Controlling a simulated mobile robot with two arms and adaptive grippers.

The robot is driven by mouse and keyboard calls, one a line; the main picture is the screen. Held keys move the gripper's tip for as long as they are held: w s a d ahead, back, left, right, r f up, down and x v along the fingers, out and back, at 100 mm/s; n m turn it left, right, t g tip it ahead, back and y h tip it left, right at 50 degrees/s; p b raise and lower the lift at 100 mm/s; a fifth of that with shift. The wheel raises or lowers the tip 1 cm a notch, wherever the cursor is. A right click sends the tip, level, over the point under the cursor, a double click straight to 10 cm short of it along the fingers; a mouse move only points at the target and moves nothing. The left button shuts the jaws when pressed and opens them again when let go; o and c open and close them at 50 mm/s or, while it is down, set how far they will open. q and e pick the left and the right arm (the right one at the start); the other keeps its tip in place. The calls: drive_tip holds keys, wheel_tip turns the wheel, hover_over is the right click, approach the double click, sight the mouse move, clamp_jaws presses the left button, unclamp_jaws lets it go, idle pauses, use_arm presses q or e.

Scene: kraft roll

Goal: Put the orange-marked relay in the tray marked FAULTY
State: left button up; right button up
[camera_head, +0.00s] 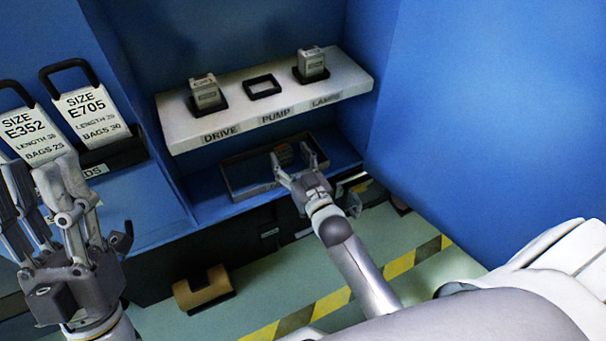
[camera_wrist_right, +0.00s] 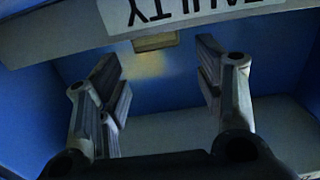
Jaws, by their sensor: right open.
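The tray (camera_head: 238,190) sits on the low blue shelf under the white relay shelf. In the right wrist view its pale wall (camera_wrist_right: 60,38) carries an upside-down, partly cut-off FAULTY label (camera_wrist_right: 185,8). A small dark block with an orange-brown tint, apparently the relay (camera_head: 284,153), is in the tray, beside the fingers. A tan piece (camera_wrist_right: 155,42) shows below the label; I cannot tell whether it is the same block. My right gripper (camera_head: 299,160) is open over the tray, fingers apart with nothing held between them. My left gripper (camera_head: 42,168) is open and empty at the left.
Grey relays stand at DRIVE (camera_head: 207,92) and LAMPS (camera_head: 312,64); the PUMP socket (camera_head: 262,86) is empty. Tags E352 (camera_head: 34,137) and E705 (camera_head: 92,115) stand at left. A brown roll (camera_head: 203,290) lies low on the floor. A blue wall (camera_head: 490,110) bounds the right.

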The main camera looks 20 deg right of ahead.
drive_tip(key=s+p, duration=0.2)
drive_tip(key=s, duration=0.4)
use_arm(q)
drive_tip(key=w+f+g+y, duration=0.1)
drive_tip(key=w+f+g, duration=0.3)
drive_tip(key=w+f, duration=0.1)
drive_tip(key=shift+w+d+f+g+y, duration=0.2)
drive_tip(key=shift+w+d+g+y, duration=0.25)
drive_tip(key=shift+w, duration=0.15)
use_arm(e)
drive_tip(key=s+a+r+n+t+y, duration=0.1)
drive_tip(key=s+a+r+t+y, duration=0.1)
drive_tip(key=r, duration=0.8)
drive_tip(key=s+a+r+t+y, duration=0.2)
drive_tip(key=s+r, duration=0.2)
drive_tip(key=r, duration=0.6)
drive_tip(key=s+a+r+n+t+y, duration=0.1)
drive_tip(key=s+a+r, duration=0.2)
drive_tip(key=r, duration=0.7)
drive_tip(key=shift+s+n+t+y, duration=0.15)
drive_tip(key=shift+n+t+y, duration=0.15)
drive_tip(key=shift+t+y, duration=0.1)
drive_tip(key=shift+a+r, duration=0.1)
